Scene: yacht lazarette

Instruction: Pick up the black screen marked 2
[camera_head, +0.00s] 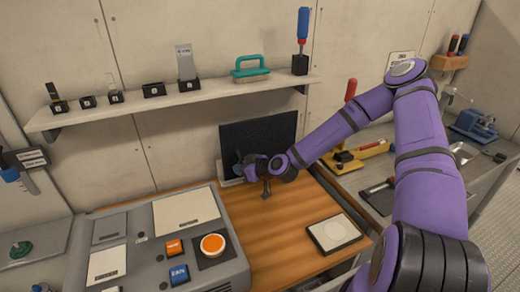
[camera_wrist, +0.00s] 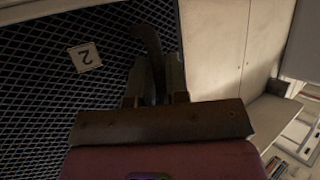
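The black screen (camera_head: 258,132) stands upright at the back of the wooden worktop (camera_head: 285,225), below the shelf. In the wrist view it is a dark mesh panel (camera_wrist: 50,105) with a pale tag reading 2 (camera_wrist: 85,57), turned upside down in the picture. My gripper (camera_head: 247,168) is in front of the screen's lower part. In the wrist view its dark fingers (camera_wrist: 158,75) overlap the panel near its right edge and look close together. I cannot tell whether the screen's edge is between them or whether they touch it.
A shelf (camera_head: 180,102) above holds small black blocks, a teal brush (camera_head: 250,69) and a blue-and-red handled tool (camera_head: 302,28). A grey console (camera_head: 150,240) with orange and blue buttons stands front left. A white-topped pad (camera_head: 338,234) lies front right.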

